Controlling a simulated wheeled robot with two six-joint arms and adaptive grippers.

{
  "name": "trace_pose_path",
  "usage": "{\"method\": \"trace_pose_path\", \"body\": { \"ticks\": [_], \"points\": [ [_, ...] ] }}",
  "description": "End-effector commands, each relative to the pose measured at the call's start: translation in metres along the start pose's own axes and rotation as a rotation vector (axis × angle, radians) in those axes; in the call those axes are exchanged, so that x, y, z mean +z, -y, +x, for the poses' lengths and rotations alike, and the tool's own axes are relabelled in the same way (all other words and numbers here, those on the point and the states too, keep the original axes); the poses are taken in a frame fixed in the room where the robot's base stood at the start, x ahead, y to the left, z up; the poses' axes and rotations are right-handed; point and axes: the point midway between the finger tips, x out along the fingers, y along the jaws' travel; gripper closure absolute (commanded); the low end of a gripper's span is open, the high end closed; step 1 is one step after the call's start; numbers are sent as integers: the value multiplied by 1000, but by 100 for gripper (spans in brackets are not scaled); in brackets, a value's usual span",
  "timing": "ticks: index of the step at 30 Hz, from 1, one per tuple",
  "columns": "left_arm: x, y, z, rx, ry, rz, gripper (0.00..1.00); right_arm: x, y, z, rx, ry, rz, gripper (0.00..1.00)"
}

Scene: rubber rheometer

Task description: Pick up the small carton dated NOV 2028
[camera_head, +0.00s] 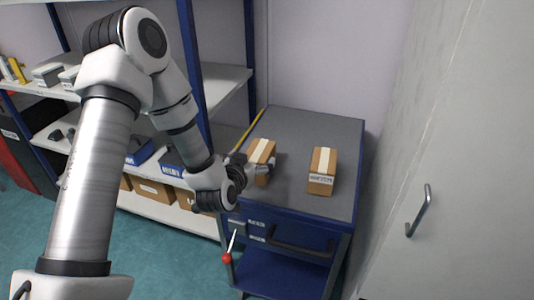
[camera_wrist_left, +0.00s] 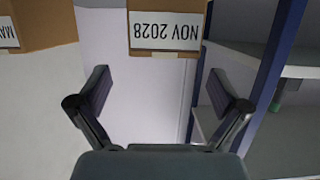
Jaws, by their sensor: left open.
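The small carton labelled NOV 2028 (camera_wrist_left: 165,30) is brown and shows upside down at the top centre of the left wrist view. In the head view it is the left carton (camera_head: 262,150) on the blue cabinet's grey top (camera_head: 310,124), partly hidden by my gripper. My left gripper (camera_head: 257,166) is open at its near side. In the wrist view the open fingers (camera_wrist_left: 160,86) stand apart, with the carton beyond the gap between them. My right gripper is not in view.
A second brown carton (camera_head: 322,170) stands to the right on the cabinet top; its label, partly cut off, starts "MA" in the wrist view (camera_wrist_left: 40,25). Blue-posted shelves (camera_head: 228,85) stand left, a white cabinet with a handle (camera_head: 420,211) right. The cabinet top behind the cartons is clear.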

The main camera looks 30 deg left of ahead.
Motion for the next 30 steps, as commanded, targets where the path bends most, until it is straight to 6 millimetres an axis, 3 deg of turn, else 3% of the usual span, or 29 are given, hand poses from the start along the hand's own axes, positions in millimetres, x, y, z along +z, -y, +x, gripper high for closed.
{"method": "trace_pose_path", "body": {
  "ticks": [12,18,19,24,26,30],
  "points": [
    [1,-1,63,3,5,2,0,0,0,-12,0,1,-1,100],
    [2,-1,65,3,7,1,0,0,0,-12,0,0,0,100],
    [2,-1,65,3,7,1,4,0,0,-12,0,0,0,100],
    [2,-1,65,3,8,1,64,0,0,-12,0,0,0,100],
    [3,-1,65,3,8,0,82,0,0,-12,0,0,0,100],
    [2,-1,65,3,6,1,82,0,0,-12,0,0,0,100]
  ]
}}
